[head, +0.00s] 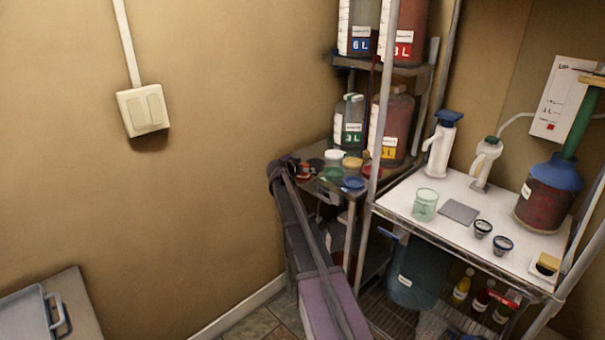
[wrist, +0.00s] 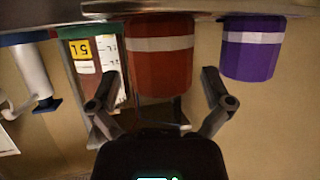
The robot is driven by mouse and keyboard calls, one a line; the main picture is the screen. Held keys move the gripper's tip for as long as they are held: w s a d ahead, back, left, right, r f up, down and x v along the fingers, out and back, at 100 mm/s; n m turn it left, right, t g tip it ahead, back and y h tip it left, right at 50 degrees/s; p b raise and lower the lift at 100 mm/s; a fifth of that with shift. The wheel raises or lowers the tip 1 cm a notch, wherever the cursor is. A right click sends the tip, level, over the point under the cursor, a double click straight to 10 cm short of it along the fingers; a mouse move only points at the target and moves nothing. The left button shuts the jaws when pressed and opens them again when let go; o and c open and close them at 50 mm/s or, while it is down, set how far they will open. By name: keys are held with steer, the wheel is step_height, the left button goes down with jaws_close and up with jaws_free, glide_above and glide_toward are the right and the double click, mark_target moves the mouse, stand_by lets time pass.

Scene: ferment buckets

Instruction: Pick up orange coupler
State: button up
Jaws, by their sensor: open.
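In the wrist view, which looks upside down, a brick-orange cylinder with a pale band (wrist: 160,62), taken as the orange coupler, stands at the top between my fingers. My gripper (wrist: 160,76) is open around its line of sight, one finger to each side; the view shows no clear contact. In the head view my gripper (head: 280,172) is at the left edge of the small shelf (head: 335,198). A small orange-red piece (head: 303,176) shows beside it, partly hidden; I cannot tell for sure that it is the coupler.
A purple cylinder with a pale band (wrist: 252,48) stands close to the right finger. A labelled container (wrist: 92,62) is to the left. Coloured lids, including a green one (head: 331,174) and a blue one (head: 354,182), crowd the shelf. A metal post (head: 382,100) stands to the right.

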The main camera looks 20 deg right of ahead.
steer(key=c, duration=1.2)
steer(key=shift+r, duration=0.1)
step_height(320, 180, up, 3)
steer(key=p, duration=0.3)
steer(key=shift+r+p, duration=0.2)
steer(key=shift+p, duration=0.1)
steer(key=s, duration=0.5)
steer(key=s+r+p, duration=0.1)
steer(key=s, duration=0.4)
steer(key=s+a, duration=0.1)
steer(key=s, duration=0.5)
steer(key=shift+r, duration=0.2)
